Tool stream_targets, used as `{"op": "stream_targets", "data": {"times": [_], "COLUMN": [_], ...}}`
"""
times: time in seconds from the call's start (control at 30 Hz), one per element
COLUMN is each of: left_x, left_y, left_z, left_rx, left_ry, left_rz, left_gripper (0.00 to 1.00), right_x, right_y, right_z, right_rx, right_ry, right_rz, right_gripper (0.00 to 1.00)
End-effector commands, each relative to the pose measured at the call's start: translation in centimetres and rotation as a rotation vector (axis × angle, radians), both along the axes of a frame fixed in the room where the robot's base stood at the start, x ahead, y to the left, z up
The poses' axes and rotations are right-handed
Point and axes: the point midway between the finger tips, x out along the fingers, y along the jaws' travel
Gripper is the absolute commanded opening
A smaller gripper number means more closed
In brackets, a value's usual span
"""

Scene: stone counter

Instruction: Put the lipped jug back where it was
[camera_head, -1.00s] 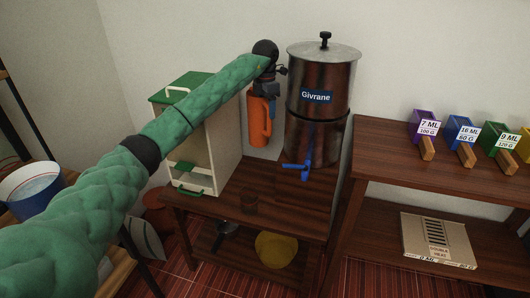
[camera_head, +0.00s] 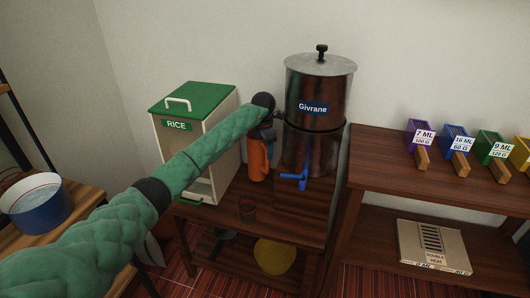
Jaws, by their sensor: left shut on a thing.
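An orange jug (camera_head: 257,161), which I take to be the lipped jug, hangs upright below my left gripper (camera_head: 264,131). My left gripper is shut on its upper part. The jug is between the rice bin (camera_head: 172,150) and the steel Givrane water container (camera_head: 305,152), low over the back of the dark wooden table (camera_head: 284,207). I cannot tell whether its base touches the tabletop. The gripper's fingers and the jug's rim are mostly hidden by my green-sleeved arm. My right gripper is not in view.
The container's blue tap (camera_head: 297,180) sticks out just right of the jug. A yellow bowl (camera_head: 273,256) sits on the shelf below. A blue-and-white bucket (camera_head: 36,205) stands at left. Coloured scoops and a cardboard box (camera_head: 434,247) occupy the right-hand unit.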

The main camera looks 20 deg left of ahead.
Motion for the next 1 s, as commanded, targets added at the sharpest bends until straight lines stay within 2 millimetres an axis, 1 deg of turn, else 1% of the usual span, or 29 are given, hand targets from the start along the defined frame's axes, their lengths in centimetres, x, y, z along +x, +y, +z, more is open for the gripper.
{"op": "stream_targets", "data": {"times": [0.1,0.17,0.3,0.53,0.57,0.6,0.67,0.87,1.0], "left_x": [0.0,0.0,0.0,0.1,0.0,0.0,0.0,0.0,0.0], "left_y": [-0.1,-0.1,-0.1,0.0,0.0,0.0,0.0,0.0,-0.1], "left_z": [-1.2,-1.6,-1.7,-1.9,-2.0,-2.0,-2.0,-2.0,-1.7], "left_rx": [-0.001,-0.001,-0.001,0.001,0.001,0.001,0.001,0.001,-0.001], "left_ry": [-0.001,-0.001,-0.002,-0.002,-0.001,-0.001,-0.001,-0.001,-0.001], "left_rz": [0.0,0.0,0.0,0.0,0.0,0.0,0.0,0.0,0.0], "left_gripper": [0.0,0.0,0.0,0.0,0.6,0.68,0.8,0.8,0.8], "right_x": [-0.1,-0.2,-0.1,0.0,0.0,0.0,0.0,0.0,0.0], "right_y": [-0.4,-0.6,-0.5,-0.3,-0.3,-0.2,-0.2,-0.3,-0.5], "right_z": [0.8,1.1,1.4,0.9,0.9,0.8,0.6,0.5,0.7], "right_rx": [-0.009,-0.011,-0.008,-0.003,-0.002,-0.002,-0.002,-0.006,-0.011], "right_ry": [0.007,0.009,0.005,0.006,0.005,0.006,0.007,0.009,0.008], "right_rz": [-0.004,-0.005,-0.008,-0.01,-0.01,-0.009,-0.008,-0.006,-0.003], "right_gripper": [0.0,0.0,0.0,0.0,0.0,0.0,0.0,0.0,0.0]}}
